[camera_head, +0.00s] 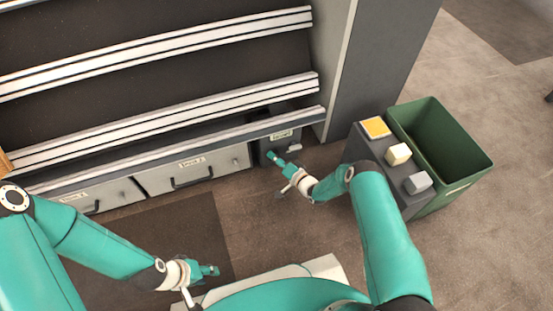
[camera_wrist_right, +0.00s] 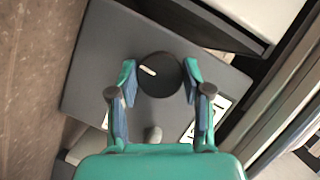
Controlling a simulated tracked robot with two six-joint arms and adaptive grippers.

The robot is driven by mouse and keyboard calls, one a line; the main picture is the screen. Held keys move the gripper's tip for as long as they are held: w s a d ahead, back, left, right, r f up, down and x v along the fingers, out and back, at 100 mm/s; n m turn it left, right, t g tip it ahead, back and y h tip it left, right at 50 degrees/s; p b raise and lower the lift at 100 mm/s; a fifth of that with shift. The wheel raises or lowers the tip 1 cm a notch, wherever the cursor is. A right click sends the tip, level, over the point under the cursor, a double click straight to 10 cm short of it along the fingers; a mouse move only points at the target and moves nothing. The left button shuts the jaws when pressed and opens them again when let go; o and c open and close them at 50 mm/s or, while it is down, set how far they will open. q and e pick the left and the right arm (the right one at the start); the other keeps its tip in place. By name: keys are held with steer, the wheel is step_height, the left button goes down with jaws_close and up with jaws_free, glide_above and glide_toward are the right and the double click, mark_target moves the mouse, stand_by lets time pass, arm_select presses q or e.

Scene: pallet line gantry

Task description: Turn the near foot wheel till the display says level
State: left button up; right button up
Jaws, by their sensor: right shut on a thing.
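The foot wheel, a round black knob (camera_wrist_right: 158,76) with a short white mark near its upper left, sits on a dark grey panel (camera_wrist_right: 95,60) in the right wrist view. My right gripper (camera_wrist_right: 159,72) is shut on it, one finger on each side. In the head view my right gripper (camera_head: 272,156) is at the front of a small dark unit (camera_head: 265,146) at the rack's lower right end; the wheel is hidden there. No readable level display shows. My left gripper (camera_head: 212,270) is low at left centre, over the floor, with nothing visible in it; its opening is unclear.
Beside my right arm stand a dark cabinet (camera_head: 352,150) with an orange-topped and two pale blocks, and a green bin (camera_head: 440,150). Drawers (camera_head: 195,172) with handles run along the rack's bottom. A grey post (camera_head: 385,60) rises behind. Floor is open at right.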

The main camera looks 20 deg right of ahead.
steer(key=shift+d+f+m+t+y, duration=0.1)
steer(key=shift+d+m+t+y, duration=0.1)
steer(key=shift+m, duration=0.35)
steer(key=shift+d+f+m+t+y, duration=0.1)
steer(key=shift+m+t, duration=0.1)
steer(key=shift+m, duration=0.35)
steer(key=o, duration=1)
steer(key=shift+c, duration=0.2)
steer(key=shift+o, duration=1)
steer(key=shift+a+r, duration=0.1)
steer(key=v, duration=1.2)
